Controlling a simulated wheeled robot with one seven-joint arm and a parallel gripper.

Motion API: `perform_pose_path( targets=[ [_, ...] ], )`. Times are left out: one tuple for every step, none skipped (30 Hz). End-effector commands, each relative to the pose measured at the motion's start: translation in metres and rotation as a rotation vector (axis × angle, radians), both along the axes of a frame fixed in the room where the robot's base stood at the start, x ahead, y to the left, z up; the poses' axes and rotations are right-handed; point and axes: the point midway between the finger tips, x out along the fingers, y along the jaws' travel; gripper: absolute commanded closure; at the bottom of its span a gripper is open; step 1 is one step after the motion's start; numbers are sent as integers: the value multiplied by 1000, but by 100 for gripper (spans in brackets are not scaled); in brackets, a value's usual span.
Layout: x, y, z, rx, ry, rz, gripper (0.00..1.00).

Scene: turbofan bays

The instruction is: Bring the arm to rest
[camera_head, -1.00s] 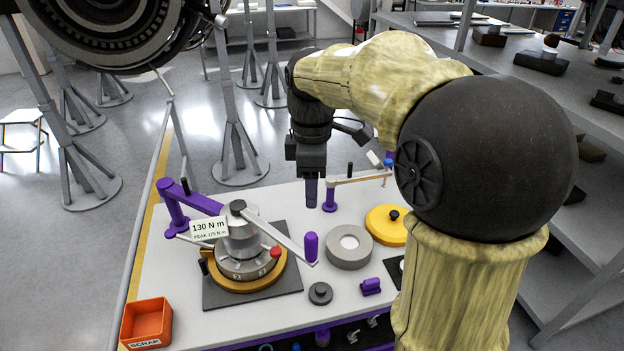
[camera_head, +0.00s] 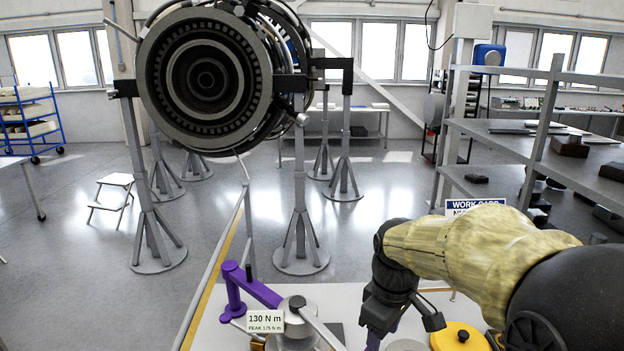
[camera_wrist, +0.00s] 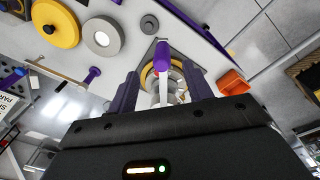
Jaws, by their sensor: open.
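My gripper (camera_head: 374,338) hangs over the white bench at the bottom of the head view, its fingertips cut off by the frame edge. In the wrist view my gripper (camera_wrist: 163,88) has its two dark purple fingers spread apart with nothing held between them. Beyond the gap are a purple upright handle (camera_wrist: 161,56) and the grey and gold torque fixture. My yellowish arm (camera_head: 480,250) is bent and reaches in from the lower right.
The bench holds a torque tool with a purple arm (camera_head: 255,288) and a 130 N m readout (camera_head: 265,322). A yellow disc (camera_head: 459,337) lies at right. The wrist view shows a grey ring (camera_wrist: 103,38) and an orange bin (camera_wrist: 233,82). An engine (camera_head: 205,80) stands behind; shelves (camera_head: 560,165) flank the right.

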Motion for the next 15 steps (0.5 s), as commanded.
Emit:
perform_pose_path(
  targets=[
    [-10, -2, -17, 9, -10, -93, 50],
    [-15, -3, -26, 15, -19, -152, 50],
    [-22, -5, -38, 25, -33, -233, 50],
    [-28, -7, -46, 33, -45, -292, 50],
    [-34, -8, -55, 42, -53, -352, 50],
    [-42, -9, -65, 54, -68, -431, 50],
    [-48, -11, -73, 64, -76, -488, 50],
    [-54, -12, -79, 74, -86, -544, 50],
    [-62, -13, -87, 86, -98, -610, 50],
    [-67, -14, -92, 96, -106, -655, 50],
    [-71, -15, -96, 104, -113, -694, 50],
    [-76, -15, -101, 112, -120, -735, 50],
    [-79, -16, -103, 118, -124, -760, 50],
    [-80, -16, -104, 123, -128, -777, 50],
    [-82, -16, -106, 126, -131, -792, 50]
  ],
)
